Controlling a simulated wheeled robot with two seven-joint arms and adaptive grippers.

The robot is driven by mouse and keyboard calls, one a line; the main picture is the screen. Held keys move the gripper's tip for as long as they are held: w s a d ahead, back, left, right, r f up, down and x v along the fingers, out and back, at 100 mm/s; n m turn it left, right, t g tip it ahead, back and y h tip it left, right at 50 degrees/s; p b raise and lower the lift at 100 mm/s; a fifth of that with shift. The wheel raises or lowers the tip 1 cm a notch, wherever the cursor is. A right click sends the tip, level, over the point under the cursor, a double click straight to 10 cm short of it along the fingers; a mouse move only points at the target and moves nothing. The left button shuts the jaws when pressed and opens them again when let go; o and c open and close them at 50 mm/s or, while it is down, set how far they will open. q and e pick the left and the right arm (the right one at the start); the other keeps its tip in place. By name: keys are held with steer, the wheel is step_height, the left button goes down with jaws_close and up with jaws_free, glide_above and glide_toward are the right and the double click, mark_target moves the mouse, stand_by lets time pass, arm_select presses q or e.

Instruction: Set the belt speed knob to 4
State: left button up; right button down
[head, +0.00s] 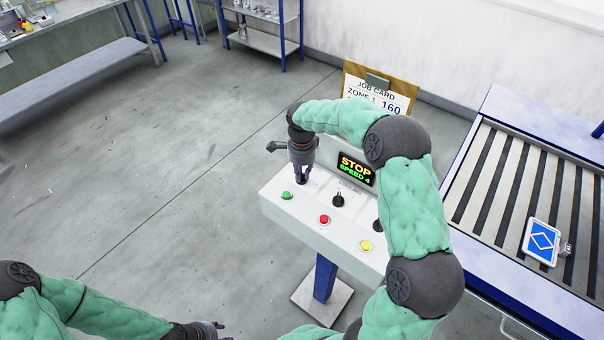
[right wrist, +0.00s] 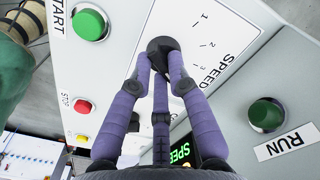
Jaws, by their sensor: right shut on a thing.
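The black belt speed knob (right wrist: 158,46) sits on a white SPEED scale on the sloped control panel (head: 331,225). My right gripper (head: 301,178) reaches down over it from above, and its fingers close around the knob in the right wrist view (right wrist: 160,62). The scale numbers 1, 2 and 3 show beside the knob; its pointer is hidden. The display (head: 356,169) reads STOP and SPEED 4. My left gripper (head: 214,329) is at the bottom edge of the head view, away from the panel, too small to judge its fingers.
A green START button (right wrist: 90,24), a red button (head: 324,219), a yellow button (head: 366,246) and another black knob (head: 338,200) share the panel. A job card (head: 380,97) reading 160 stands behind. A roller conveyor (head: 520,190) carrying a blue-and-white item (head: 541,242) is at right.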

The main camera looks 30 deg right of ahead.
mark_target(302, 175)
stand_by(0.3)
steer(key=c, duration=1.2)
jaws_free()
step_height(302, 175, up, 12)
steer(key=shift+f, duration=0.1)
